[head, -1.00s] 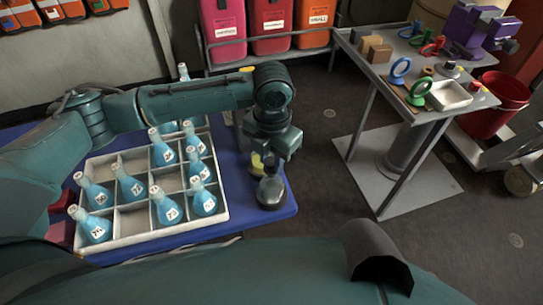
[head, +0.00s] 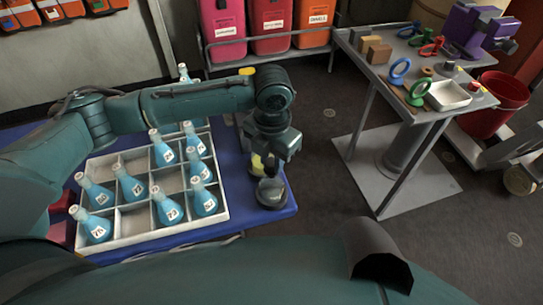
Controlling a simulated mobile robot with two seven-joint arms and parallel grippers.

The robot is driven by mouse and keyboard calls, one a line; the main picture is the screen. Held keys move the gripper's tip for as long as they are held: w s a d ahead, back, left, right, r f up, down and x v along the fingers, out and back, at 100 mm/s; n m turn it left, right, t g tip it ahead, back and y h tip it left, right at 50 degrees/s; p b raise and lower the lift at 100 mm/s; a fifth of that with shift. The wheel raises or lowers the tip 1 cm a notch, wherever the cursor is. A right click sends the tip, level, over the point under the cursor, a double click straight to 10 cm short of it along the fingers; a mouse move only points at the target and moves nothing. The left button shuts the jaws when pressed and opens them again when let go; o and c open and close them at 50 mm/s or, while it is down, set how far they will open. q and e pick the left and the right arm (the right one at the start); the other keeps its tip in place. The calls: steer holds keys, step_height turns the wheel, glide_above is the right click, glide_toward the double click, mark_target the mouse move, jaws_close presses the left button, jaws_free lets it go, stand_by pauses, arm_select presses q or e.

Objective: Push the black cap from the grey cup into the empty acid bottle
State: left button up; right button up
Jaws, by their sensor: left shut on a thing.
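My left gripper (head: 271,162) points down over the right end of the blue table. It is shut on a small dark thing, which looks like the black cap (head: 270,168); the fingers partly hide it. The grey cup (head: 271,194) stands just below, near the table's front right corner, its round rim showing. Several blue bottles with pale necks, such as this one (head: 170,207), stand in a white divided crate (head: 150,237) left of the gripper. I cannot tell which bottle is the empty acid bottle. My right gripper is not in view.
Some crate compartments are empty. A grey trolley (head: 378,75) with rings, blocks and a white tray (head: 447,95) stands at the right. Dark floor lies between table and trolley.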

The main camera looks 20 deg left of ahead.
arm_select(q)
steer(key=shift+f, duration=0.2)
steer(key=shift+f, duration=0.55)
steer(key=shift+f, duration=0.2)
steer(key=shift+f, duration=0.25)
stand_by(0.4)
steer(key=o, duration=1)
steer(key=shift+c, duration=0.2)
steer(key=shift+o, duration=0.2)
steer(key=shift+o, duration=0.6)
